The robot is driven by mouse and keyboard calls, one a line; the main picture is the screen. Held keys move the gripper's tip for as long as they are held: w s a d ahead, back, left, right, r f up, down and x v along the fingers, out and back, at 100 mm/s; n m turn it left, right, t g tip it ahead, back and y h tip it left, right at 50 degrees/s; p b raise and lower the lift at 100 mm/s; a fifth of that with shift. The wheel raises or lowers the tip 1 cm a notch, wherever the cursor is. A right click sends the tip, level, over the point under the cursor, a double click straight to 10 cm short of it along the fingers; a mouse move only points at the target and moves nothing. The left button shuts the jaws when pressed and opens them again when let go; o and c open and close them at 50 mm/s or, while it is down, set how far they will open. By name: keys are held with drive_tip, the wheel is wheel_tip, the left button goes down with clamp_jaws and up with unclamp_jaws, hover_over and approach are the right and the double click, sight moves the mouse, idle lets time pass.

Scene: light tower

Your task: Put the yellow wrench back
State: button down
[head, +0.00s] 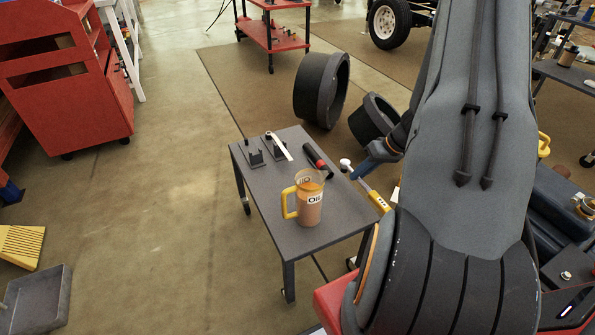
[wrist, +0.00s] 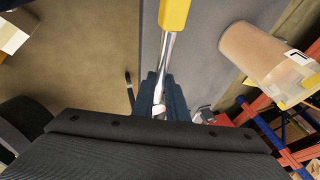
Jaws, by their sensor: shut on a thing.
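The yellow wrench shows in the head view as a yellow handle (head: 379,201) with a shiny metal shaft, at the right edge of the small grey table. In the wrist view its yellow handle (wrist: 174,14) points away from me and its shaft runs back between my fingers. My gripper (head: 362,172), with blue fingers, is shut on the metal shaft; it also shows in the wrist view (wrist: 160,84).
On the grey table (head: 330,218) stand an oil jug (head: 309,203) with a yellow handle and a black-and-red tool (head: 315,158). A white round-headed item (head: 346,165) is near my fingers.

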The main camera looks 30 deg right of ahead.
drive_tip(key=w+a, duration=1.1)
drive_tip(key=a, duration=0.1)
drive_tip(key=shift+w+a, duration=0.35)
drive_tip(key=shift+f, duration=1.7)
drive_tip(key=c, duration=1.8)
unclamp_jaws()
drive_tip(key=shift+o, duration=0.2)
